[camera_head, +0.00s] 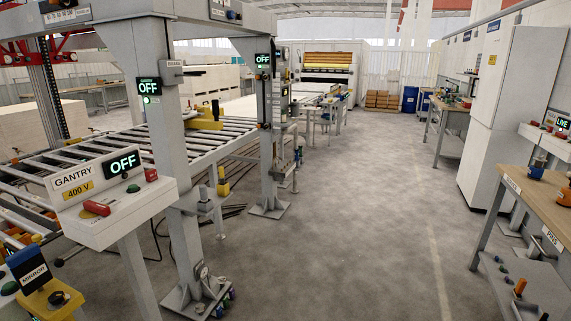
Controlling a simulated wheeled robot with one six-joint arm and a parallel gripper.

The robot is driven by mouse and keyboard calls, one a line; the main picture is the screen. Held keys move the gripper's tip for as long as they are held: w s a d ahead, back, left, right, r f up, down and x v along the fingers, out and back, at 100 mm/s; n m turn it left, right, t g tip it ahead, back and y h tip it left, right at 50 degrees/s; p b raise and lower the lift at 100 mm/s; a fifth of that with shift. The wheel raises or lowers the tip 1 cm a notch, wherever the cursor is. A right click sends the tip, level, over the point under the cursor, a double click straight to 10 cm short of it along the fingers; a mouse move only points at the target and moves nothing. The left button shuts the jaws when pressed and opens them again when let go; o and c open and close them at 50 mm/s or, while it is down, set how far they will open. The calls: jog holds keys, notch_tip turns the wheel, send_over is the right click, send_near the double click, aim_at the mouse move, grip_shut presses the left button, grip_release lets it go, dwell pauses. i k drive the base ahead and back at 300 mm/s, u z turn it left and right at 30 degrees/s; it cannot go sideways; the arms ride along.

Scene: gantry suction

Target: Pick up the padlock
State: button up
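I cannot pick out a padlock for certain. Several small coloured items, one an orange upright piece (520,287), are on the bench's lower shelf. My gripper is not in view.
The gantry control box (115,205) reads OFF and stands at the left beside the roller conveyor (40,180). Grey gantry posts (165,180) rise from the floor. The wooden-topped bench (528,200) and a white cabinet (495,110) line the right. The middle floor is clear.

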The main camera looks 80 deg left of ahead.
aim_at(151, 176)
jog(key=u, duration=3.05)
jog(key=i, duration=2.05)
jog(key=u, duration=0.7)
